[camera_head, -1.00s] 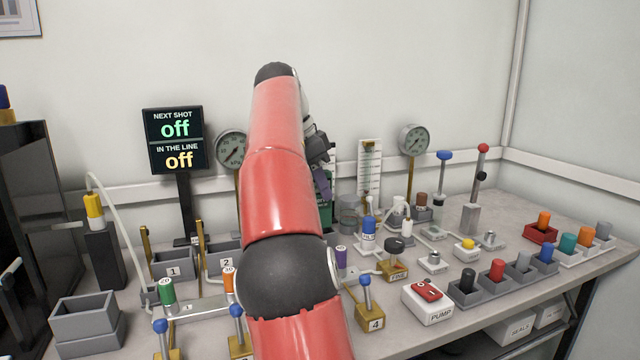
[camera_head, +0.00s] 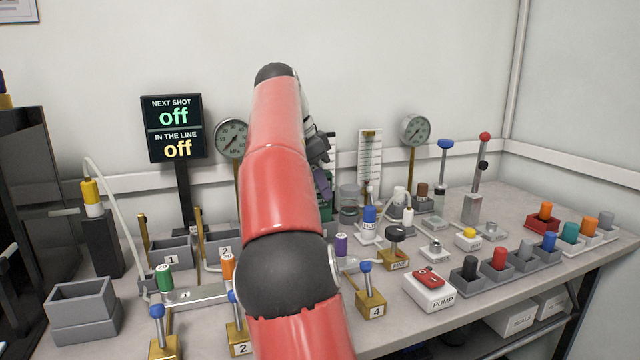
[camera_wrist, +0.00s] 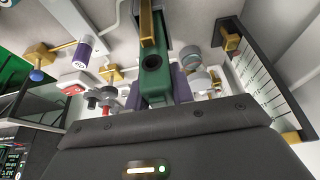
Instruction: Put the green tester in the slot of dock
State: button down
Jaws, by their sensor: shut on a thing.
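The green tester (camera_wrist: 152,90) is between the two purple-grey fingers of my gripper (camera_wrist: 157,88) in the wrist view. Its near end shows a round dark hole, and a gold bar overlaps its far end. In the head view my red arm hides most of my gripper (camera_head: 321,180); a small green part of the tester (camera_head: 325,207) shows beside the arm. My gripper is shut on the tester, above the back middle of the bench. I cannot tell which thing is the dock, and no slot is clearly visible.
Grey bins marked 1 (camera_head: 170,256) and 2 stand left of my arm. A white scale board (camera_head: 369,165) and a round gauge (camera_head: 415,130) stand right of it. Small bottles, a PUMP box (camera_head: 429,291) and grey trays crowd the bench on the right.

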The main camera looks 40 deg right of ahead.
jog(key=shift+f+b, duration=0.85)
jog(key=shift+f, duration=0.25)
jog(key=c, duration=1.1)
grip_release()
jog(key=shift+r, duration=0.15)
jog(key=p+v, duration=0.4)
jog(key=v, duration=0.3)
jog(key=shift+a+r+p, duration=0.15)
jog(key=shift+r+p, duration=0.15)
jog(key=shift+p, duration=0.05)
jog(key=shift+f, duration=0.1)
